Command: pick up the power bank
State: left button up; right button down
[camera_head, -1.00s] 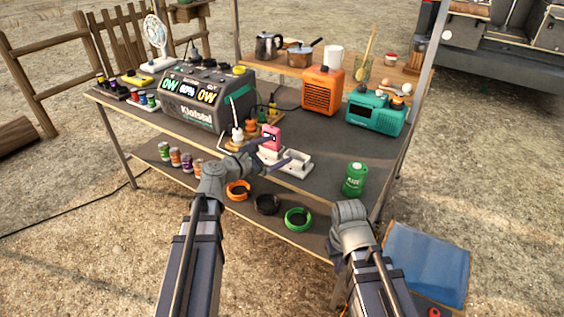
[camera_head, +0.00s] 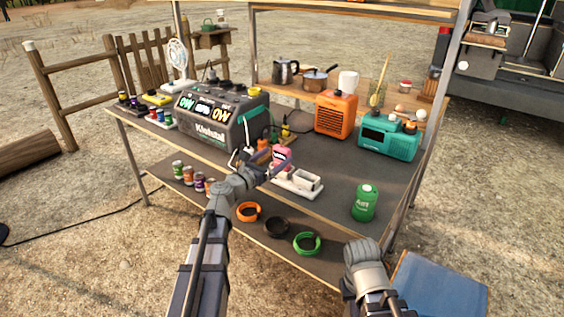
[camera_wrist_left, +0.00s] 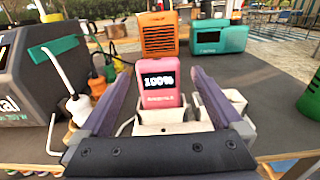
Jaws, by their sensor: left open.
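The pink power bank (camera_wrist_left: 161,88) stands upright in a white holder (camera_wrist_left: 158,124) in the left wrist view, its dark display reading 100%. An empty slot of the holder lies to its right. In the head view the power bank (camera_head: 282,155) shows small and partly covered by my left gripper (camera_head: 272,163). The left gripper is open; in the left wrist view its two fingers (camera_wrist_left: 160,92) lie to the left and right of the power bank, with gaps on both sides. My right gripper (camera_head: 364,252) is at the lower right of the head view, pointing away, its fingers hidden.
A large power station (camera_head: 212,115) stands left of the holder, with small bottles (camera_wrist_left: 98,83) beside it. An orange heater (camera_head: 336,113) and a teal radio (camera_head: 388,137) stand behind. A green can (camera_head: 364,202) stands to the right, with bare tabletop between.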

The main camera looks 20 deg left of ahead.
aim_at(280, 153)
pick_arm(q)
jog(key=x, duration=0.5)
jog(key=shift+a+f+b, duration=0.15)
jog(key=shift+f+b, duration=0.15)
jog(key=shift+f, duration=0.1)
grip_shut()
dwell(0.4)
jog(key=shift+r, duration=0.15)
notch_tip(280, 153, up, 10)
jog(key=p, duration=1)
